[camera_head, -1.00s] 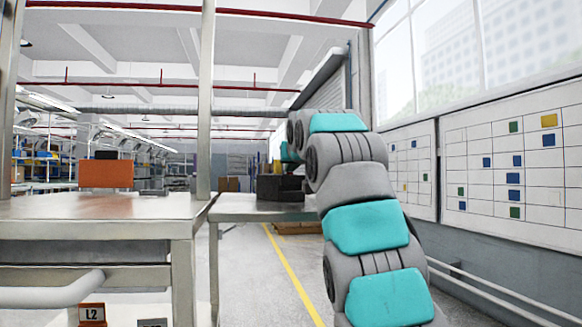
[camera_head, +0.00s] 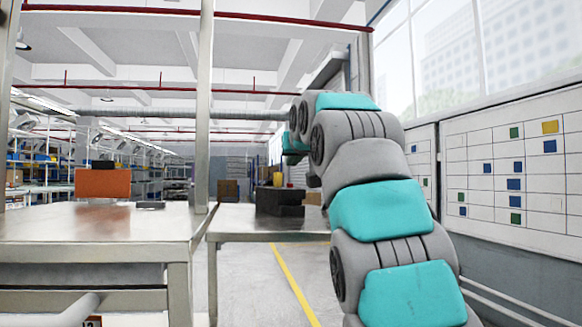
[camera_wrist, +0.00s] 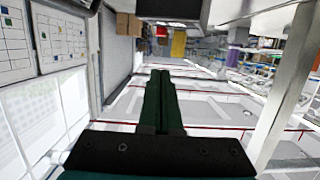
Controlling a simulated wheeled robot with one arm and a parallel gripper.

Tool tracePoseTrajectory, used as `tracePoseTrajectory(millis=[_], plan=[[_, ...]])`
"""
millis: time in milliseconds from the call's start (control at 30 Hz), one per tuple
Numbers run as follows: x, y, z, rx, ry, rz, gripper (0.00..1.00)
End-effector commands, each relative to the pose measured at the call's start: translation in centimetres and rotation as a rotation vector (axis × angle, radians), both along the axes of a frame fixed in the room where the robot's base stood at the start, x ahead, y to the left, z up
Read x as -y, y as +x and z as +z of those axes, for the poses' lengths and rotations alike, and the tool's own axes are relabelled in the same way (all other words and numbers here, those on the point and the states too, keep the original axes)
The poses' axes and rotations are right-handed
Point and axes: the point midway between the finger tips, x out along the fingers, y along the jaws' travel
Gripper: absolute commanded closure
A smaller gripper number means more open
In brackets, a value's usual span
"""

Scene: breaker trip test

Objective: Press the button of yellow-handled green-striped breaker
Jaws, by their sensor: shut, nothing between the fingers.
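A dark block (camera_head: 280,202) stands on the farther metal table. A small yellow part (camera_head: 277,180) shows at its top, too small to tell whether it is a breaker's handle. I cannot make out green stripes or a button. In the wrist view, which is upside down, a dark box (camera_wrist: 172,9) crosses the top edge, with a yellow shape (camera_wrist: 178,43) just below it in the picture. My gripper (camera_wrist: 161,76) is shut and empty, apart from the dark box. In the head view my arm hides the gripper.
An orange box (camera_head: 103,184) with a black top piece stands on the nearer metal table (camera_head: 90,224). A metal post (camera_head: 204,110) rises beside that table. Wall boards (camera_head: 512,180) and windows line the right. Clear floor with a yellow line (camera_head: 293,285) lies between.

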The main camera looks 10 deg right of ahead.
Motion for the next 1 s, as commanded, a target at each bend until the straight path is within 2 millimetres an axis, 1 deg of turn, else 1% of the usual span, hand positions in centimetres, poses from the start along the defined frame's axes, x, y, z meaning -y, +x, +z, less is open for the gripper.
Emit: tracePoseTrajectory(millis=[33,233,500,700,1000], plan=[[0.0,-0.9,0.2,0.002,-0.001,0.0,1.0],[0.0,-3.5,0.9,0.002,0.0,-0.001,1.0],[0.0,-6.3,1.7,0.003,0.001,0.0,1.0],[0.1,-6.9,1.8,0.002,0.001,0.0,1.0],[0.1,-6.9,1.8,0.002,0.0,0.0,1.0]])
